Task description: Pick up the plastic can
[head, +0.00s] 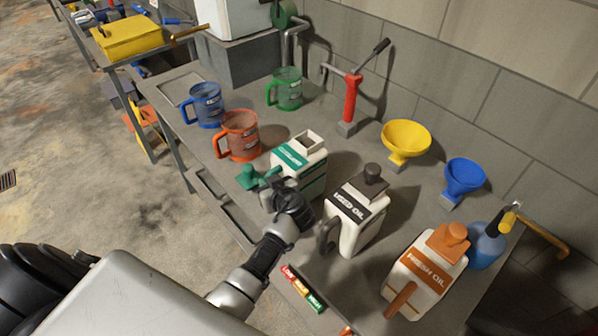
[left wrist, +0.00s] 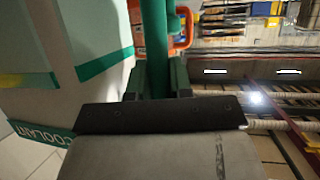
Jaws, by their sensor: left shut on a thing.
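A white plastic can with a green coolant label (head: 311,174) stands on the grey workbench, its top opening uncovered. It also fills the left of the left wrist view (left wrist: 35,95), with the coolant lettering at the lower left. My left gripper (head: 272,188) is at the can's left front side. In the left wrist view my left gripper (left wrist: 160,85) is shut on the can's green handle (left wrist: 154,40). A green cap-like piece (head: 247,178) shows just left of the gripper. I cannot tell whether the can is clear of the bench. My right gripper is not in view.
A used oil can (head: 352,222) stands close on the right, with a fresh oil can (head: 425,270) beyond. Blue (head: 207,105), orange (head: 239,136) and green (head: 287,90) jugs stand behind. Yellow (head: 405,140) and blue (head: 463,177) funnels are near the wall.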

